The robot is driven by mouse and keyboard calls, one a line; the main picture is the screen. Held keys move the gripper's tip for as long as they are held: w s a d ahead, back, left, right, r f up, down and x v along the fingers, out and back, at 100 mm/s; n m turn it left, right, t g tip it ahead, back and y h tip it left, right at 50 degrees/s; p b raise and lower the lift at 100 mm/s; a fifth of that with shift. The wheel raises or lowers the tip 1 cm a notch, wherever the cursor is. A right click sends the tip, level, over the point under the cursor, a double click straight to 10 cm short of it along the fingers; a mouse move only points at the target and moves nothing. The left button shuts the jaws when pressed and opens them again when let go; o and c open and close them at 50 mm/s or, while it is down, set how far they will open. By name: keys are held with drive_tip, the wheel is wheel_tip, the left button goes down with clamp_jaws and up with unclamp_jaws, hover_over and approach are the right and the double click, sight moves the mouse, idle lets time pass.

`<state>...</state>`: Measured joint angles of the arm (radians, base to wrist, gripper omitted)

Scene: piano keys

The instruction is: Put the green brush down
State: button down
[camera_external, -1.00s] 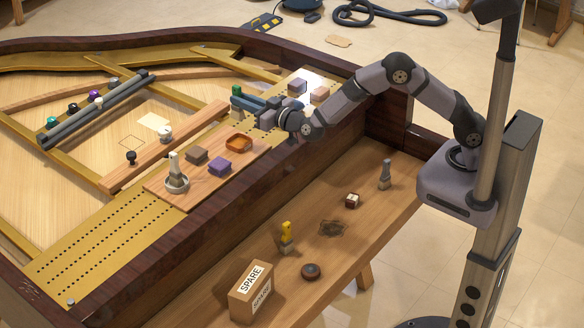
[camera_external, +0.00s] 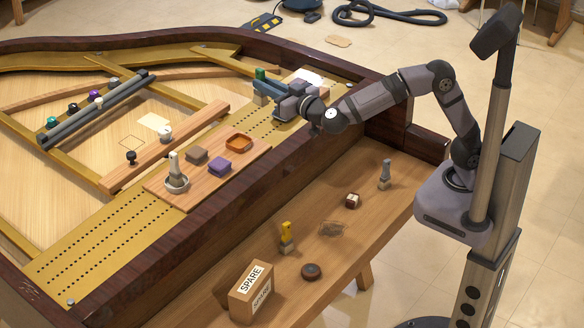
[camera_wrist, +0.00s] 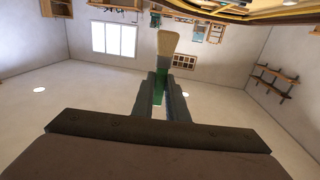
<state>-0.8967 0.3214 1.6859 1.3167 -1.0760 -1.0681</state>
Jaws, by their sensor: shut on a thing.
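My gripper (camera_external: 266,88) is shut on the green brush (camera_external: 260,73) over the far end of the gold plate. The brush is upright, with its green end above the jaws and its pale end (camera_external: 261,99) below. In the wrist view, the jaws (camera_wrist: 159,88) pinch the green handle, and the tan bristles (camera_wrist: 168,43) stick out beyond them. I cannot tell whether the bristles touch the plate.
A wooden board (camera_external: 165,198) holds a white brush in a cup (camera_external: 176,181), a brown block (camera_external: 197,155), a purple block (camera_external: 219,166) and an orange dish (camera_external: 239,143). A white sheet (camera_external: 309,76) lies behind my gripper. The dotted gold plate (camera_external: 85,243) is clear at the near left.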

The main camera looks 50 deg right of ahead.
drive_tip(key=s+d+f+m+h+b, duration=0.1)
drive_tip(key=s+d+f+h+b, duration=0.2)
drive_tip(key=s, duration=0.4)
drive_tip(key=s+d+f+m+g+b, duration=0.1)
drive_tip(key=s+d+b, duration=0.2)
drive_tip(key=s+b, duration=0.4)
drive_tip(key=s+d+f+m+h+b, duration=0.1)
drive_tip(key=s+d+f+h+b, duration=0.15)
drive_tip(key=s, duration=0.55)
drive_tip(key=shift+y, duration=0.45)
drive_tip(key=shift+d+f+b, duration=0.1)
drive_tip(key=shift+f+b, duration=0.75)
drive_tip(key=shift+f, duration=17.8)
drive_tip(key=shift+f, duration=0.2)
drive_tip(key=c, duration=1.7)
unclamp_jaws()
drive_tip(key=shift+c, duration=0.2)
drive_tip(key=shift+r, duration=0.1)
